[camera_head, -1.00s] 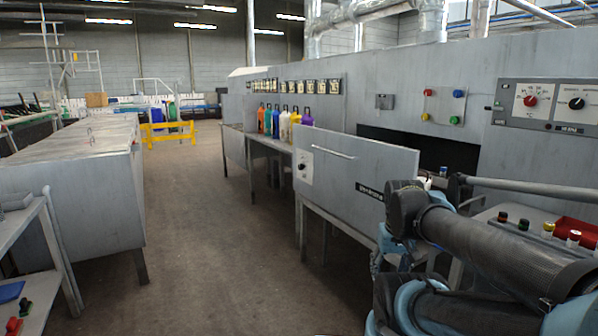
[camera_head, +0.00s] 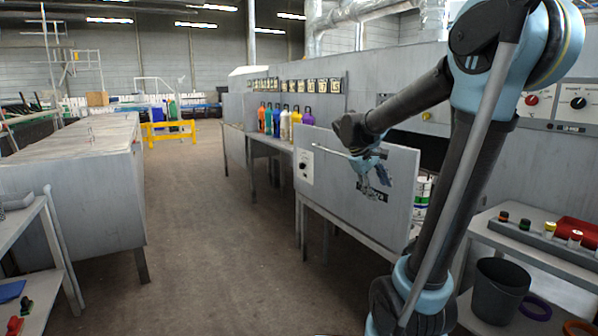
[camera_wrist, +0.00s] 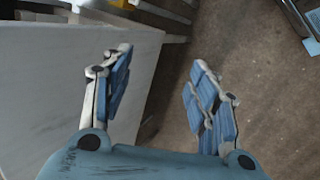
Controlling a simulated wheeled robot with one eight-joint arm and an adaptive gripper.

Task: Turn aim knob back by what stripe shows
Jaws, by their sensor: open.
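My gripper (camera_head: 374,188) is open and empty, in front of the grey hood panel (camera_head: 335,192). In the wrist view its two blue-padded fingers (camera_wrist: 158,64) are spread apart, with nothing between them. A small white plate with a dark knob (camera_head: 304,167) is on the hood's left end, left of my gripper and apart from it. A control panel at the right carries a red knob (camera_head: 531,100) and a black knob (camera_head: 578,103). The labels are too small to read, so I cannot tell which is the aim knob. Banded white cylinders (camera_head: 422,192) show beside the hood's right end.
Coloured bottles (camera_head: 276,121) stand on the bench behind the hood. The floor aisle (camera_head: 205,230) left of the hood is clear.

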